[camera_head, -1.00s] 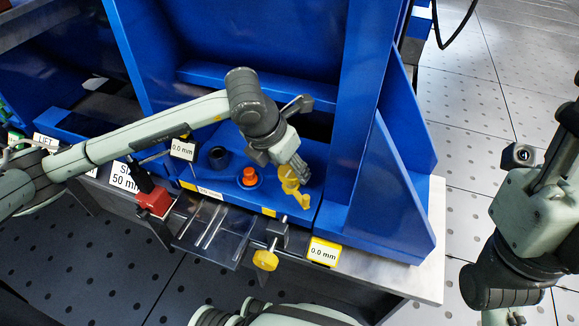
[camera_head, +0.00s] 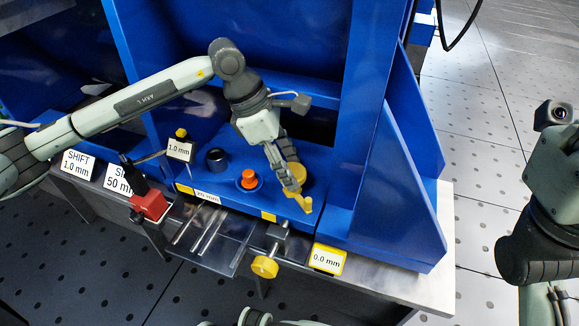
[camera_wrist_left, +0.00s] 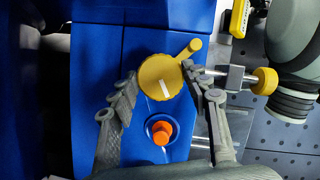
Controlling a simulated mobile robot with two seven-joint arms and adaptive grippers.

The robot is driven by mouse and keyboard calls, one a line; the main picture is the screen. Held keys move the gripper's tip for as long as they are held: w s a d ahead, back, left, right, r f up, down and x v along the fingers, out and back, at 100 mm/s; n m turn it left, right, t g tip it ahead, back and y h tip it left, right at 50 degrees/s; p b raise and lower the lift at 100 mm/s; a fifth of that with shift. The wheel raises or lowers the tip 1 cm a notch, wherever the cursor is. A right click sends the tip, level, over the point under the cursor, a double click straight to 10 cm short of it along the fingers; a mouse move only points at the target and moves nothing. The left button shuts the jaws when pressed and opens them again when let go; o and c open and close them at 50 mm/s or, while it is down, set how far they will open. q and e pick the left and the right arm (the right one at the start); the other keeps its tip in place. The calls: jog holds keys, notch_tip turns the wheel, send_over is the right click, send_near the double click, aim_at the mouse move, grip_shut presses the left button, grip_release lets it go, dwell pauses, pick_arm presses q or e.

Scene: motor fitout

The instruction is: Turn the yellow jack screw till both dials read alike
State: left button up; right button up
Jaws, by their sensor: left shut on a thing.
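The yellow jack screw (camera_head: 307,205) has a round head with a crank handle and stands on the blue base's front right. In the left wrist view its head (camera_wrist_left: 160,77) lies between the two fingers, with the handle pointing up right beside the right finger. My left gripper (camera_head: 291,183) is shut on it from above and hides part of the head; its fingers also show in the wrist view (camera_wrist_left: 157,88). The left dial (camera_head: 180,150) reads 1.0 mm. The right dial (camera_head: 327,260), yellow-framed, reads 0.0 mm. My right arm shows at the right edge; its fingers are not visible.
An orange button (camera_head: 249,180) and a black round socket (camera_head: 217,158) sit left of the screw. A yellow knob (camera_head: 264,267) projects at the front beside a clear plate (camera_head: 210,240). A red block (camera_head: 150,206) stands left. A blue upright (camera_head: 365,130) rises close right.

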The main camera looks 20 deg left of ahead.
pick_arm(q)
jog(key=m+g, duration=0.1)
jog(key=m, duration=0.2)
jog(key=shift+w+f+m+g, duration=0.1)
jog(key=shift+m+g, duration=0.2)
jog(key=shift+m, duration=0.1)
jog(key=shift+m+g, duration=0.3)
jog(key=shift+m, duration=0.6)
jog(key=o, duration=1.2)
jog(key=shift+c, duration=0.2)
